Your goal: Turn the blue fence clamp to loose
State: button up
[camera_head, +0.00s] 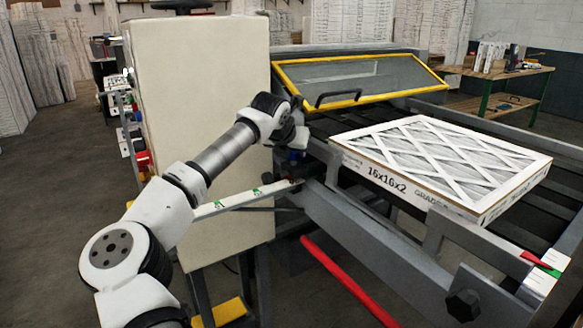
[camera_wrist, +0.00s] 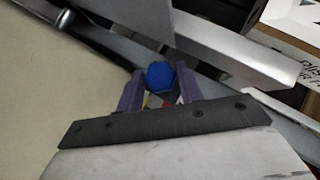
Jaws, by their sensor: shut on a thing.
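The blue fence clamp (camera_wrist: 160,76) is a round blue knob that sits between the two purple fingers of my gripper (camera_wrist: 160,88) in the wrist view. The fingers are shut on it from both sides. A red and a yellow patch show between the fingers under the knob; the rest of the clamp's base is hidden.
A boxed filter (camera_head: 430,165) marked 16x16x2 lies on the conveyor right of my arm. A yellow-framed guard (camera_head: 350,78) stands behind it. The cream cabinet (camera_head: 200,110) is close on the left. Grey rails (camera_head: 370,240) and a red bar (camera_head: 345,280) run in front.

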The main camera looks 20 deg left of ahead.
jog(key=n+y+b, duration=0.1)
jog(key=b, duration=0.1)
jog(key=n+y+b, duration=0.1)
jog(key=b, duration=0.1)
jog(key=shift+d+f+n, duration=0.2)
jog(key=shift+f+n, duration=0.15)
jog(key=shift+n, duration=0.05)
jog(key=n+y+b, duration=0.1)
jog(key=n+g+y+b, duration=0.1)
jog(key=b, duration=0.1)
jog(key=shift+w+d+r+n, duration=0.1)
jog(key=shift+d+r+n, duration=0.05)
jog(key=shift+n, duration=0.25)
jog(key=n+y+b, duration=0.1)
jog(key=n+g+y, duration=0.1)
jog(key=n, duration=0.1)
jog(key=shift+d+r+g+b, duration=0.1)
jog(key=shift+r+g+b, duration=0.1)
jog(key=shift+g+b, duration=0.15)
jog(key=shift+w+n+g+y, duration=0.1)
jog(key=shift+n+g+y, duration=0.3)
jog(key=shift+n, duration=0.3)
jog(key=o, duration=1)
